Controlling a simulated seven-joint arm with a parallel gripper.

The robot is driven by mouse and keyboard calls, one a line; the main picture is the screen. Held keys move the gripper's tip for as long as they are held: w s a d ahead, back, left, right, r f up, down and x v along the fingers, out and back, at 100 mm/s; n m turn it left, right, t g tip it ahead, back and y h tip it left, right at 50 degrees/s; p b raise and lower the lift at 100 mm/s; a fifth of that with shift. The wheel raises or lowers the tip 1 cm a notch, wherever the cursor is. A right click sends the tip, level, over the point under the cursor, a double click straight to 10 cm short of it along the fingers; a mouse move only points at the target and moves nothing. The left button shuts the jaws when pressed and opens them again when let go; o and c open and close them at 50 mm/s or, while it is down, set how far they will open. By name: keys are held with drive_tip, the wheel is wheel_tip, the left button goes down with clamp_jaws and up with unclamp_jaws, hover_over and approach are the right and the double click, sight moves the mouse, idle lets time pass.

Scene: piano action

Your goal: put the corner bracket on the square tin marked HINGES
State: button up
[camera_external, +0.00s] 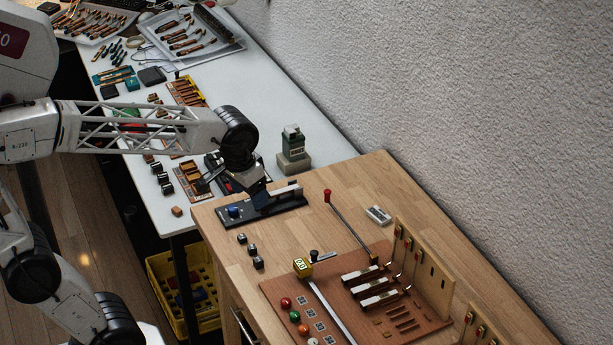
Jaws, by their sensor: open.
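My gripper (259,197) points down at the left end of the wooden table, over or just beside a dark plate. It is open; its fingertips are small and partly merge with the plate behind them. I cannot pick out the corner bracket for sure in this view. I cannot read HINGES on anything, so I cannot tell which thing is the square tin. My arm hides part of the white table behind it.
The dark plate (290,206) carries a blue knob and a grey bar. A green-topped block (292,151) stands behind. Small dark blocks (252,249) lie in front. Trays (237,46) stand far back.

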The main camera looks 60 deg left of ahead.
drive_tip(key=s+d+f+m, duration=0.1)
drive_tip(key=s+d+f, duration=0.1)
drive_tip(key=s, duration=0.4)
drive_tip(key=s+d+f+m, duration=0.2)
drive_tip(key=s, duration=0.4)
drive_tip(key=shift+d+f, duration=0.4)
